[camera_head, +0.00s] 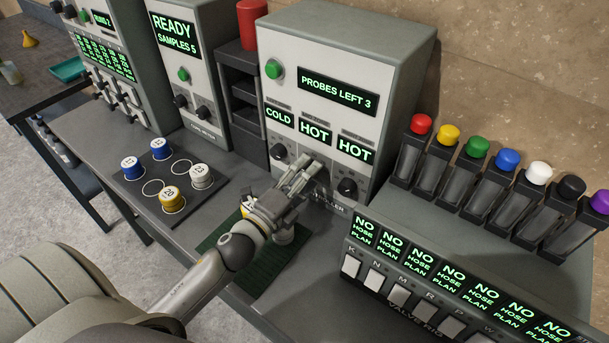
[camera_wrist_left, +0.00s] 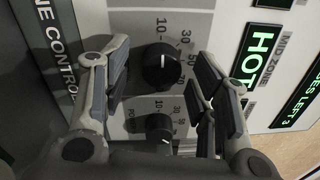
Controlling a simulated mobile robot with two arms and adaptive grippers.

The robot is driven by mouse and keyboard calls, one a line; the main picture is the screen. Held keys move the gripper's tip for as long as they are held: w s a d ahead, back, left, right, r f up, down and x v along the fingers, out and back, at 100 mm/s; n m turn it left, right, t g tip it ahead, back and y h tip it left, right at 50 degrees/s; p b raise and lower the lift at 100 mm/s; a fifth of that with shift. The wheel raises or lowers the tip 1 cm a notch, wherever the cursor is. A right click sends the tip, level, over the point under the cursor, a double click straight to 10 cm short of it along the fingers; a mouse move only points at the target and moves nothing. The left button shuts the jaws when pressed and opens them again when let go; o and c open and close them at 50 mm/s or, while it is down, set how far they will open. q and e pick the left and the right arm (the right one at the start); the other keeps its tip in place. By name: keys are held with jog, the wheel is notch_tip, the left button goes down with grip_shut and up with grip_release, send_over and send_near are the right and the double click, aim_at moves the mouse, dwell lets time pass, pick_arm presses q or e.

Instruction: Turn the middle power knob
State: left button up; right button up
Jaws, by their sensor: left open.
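The zone control panel (camera_head: 335,85) shows COLD, HOT, HOT from left to right. The left knob (camera_head: 279,151) and right knob (camera_head: 347,186) are visible in the head view; my gripper hides the middle knob there. In the left wrist view, a black round middle knob (camera_wrist_left: 161,65) with a white mark lies between my spread fingers, in line with the HOT mid zone display (camera_wrist_left: 262,52). The right knob (camera_wrist_left: 159,127) is lower in that picture. My left gripper (camera_head: 305,172) is open at the panel front. I cannot tell whether its fingers touch the knob. My right gripper is not in view.
A valve rig (camera_head: 420,290) and several coloured-cap bottles (camera_head: 475,160) are right. A sample tray (camera_head: 182,209) holds several capped pucks at left.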

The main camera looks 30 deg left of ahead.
pick_arm(q)
jog(key=shift+s, duration=0.1)
jog(key=s+a, duration=0.1)
jog(key=s, duration=1)
jog(key=shift+s+a+f, duration=0.3)
jog(key=shift+s+f, duration=0.05)
jog(key=n+p, duration=0.2)
jog(key=n, duration=1.5)
send_near(343, 191)
jog(key=shift+g+h, duration=0.4)
jog(key=w, duration=0.2)
jog(key=w+p, duration=0.1)
jog(key=w, duration=0.1)
jog(key=w+d, duration=0.1)
jog(key=w, duration=0.1)
jog(key=shift+w+r+p, duration=0.3)
jog(key=shift+r, duration=0.05)
jog(key=shift+w+f, duration=0.1)
jog(key=shift+w, duration=0.55)
